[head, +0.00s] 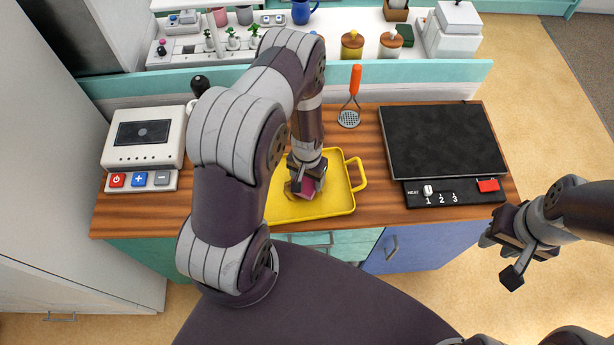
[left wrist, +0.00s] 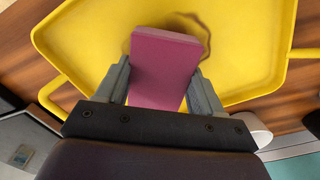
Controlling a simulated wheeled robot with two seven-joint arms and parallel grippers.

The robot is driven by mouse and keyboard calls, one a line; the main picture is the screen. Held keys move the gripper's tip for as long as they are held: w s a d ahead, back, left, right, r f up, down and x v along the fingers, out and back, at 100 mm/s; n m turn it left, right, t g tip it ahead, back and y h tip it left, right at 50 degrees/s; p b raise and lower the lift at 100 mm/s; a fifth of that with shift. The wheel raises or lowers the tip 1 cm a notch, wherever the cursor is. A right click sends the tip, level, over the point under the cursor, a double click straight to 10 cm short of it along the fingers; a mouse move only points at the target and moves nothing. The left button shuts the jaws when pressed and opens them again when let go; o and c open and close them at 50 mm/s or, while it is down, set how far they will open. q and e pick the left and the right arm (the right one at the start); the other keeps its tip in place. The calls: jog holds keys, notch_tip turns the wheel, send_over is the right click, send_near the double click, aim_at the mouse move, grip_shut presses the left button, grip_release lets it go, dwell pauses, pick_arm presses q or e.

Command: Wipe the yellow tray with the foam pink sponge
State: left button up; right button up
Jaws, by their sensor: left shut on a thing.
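The yellow tray (head: 335,197) lies on the wooden counter, with a handle at its right side. It fills much of the left wrist view (left wrist: 90,40). My left gripper (head: 305,184) is over the tray, shut on the pink sponge (left wrist: 163,70). The sponge (head: 308,190) is at or just above the tray floor; I cannot tell if it touches. A brown curved stain (left wrist: 202,32) shows on the tray beside the sponge. My left arm hides part of the tray in the head view. My right gripper (head: 506,262) is open and empty, beyond the counter's front right corner.
A black hotplate (head: 442,140) stands right of the tray. A masher with an orange handle (head: 354,82) lies behind it. A white appliance (head: 143,135) with buttons stands at the left. A white round item (left wrist: 250,130) shows near the tray in the left wrist view.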

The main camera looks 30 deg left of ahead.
pick_arm(q)
jog(key=shift+f+b, duration=0.55)
jog(key=shift+f, duration=0.2)
